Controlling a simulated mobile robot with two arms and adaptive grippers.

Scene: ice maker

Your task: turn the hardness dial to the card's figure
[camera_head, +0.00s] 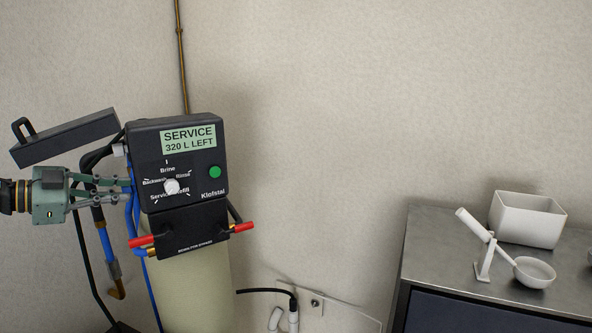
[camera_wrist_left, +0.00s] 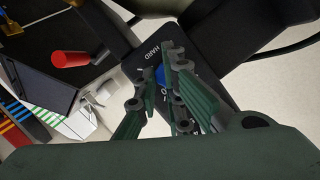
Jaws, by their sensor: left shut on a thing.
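In the left wrist view the hardness dial (camera_wrist_left: 160,76) shows as a small blue patch on a black block (camera_wrist_left: 205,28) marked "HARD". My left gripper (camera_wrist_left: 176,78) is shut on the dial, and its fingers hide most of it and its scale. The dial's setting cannot be read. In the head view my left gripper (camera_head: 128,189) reaches in from the left beside the black softener head (camera_head: 150,135); the dial is hidden there. My right gripper is not in view.
The softener head has a white knob (camera_head: 172,187), a green button (camera_head: 215,172) and a display reading "SERVICE 320 L LEFT" (camera_head: 188,140). Red handles (camera_head: 142,241) stick out below. Blue hoses (camera_head: 133,215) hang near my gripper. A counter (camera_head: 430,240) stands right.

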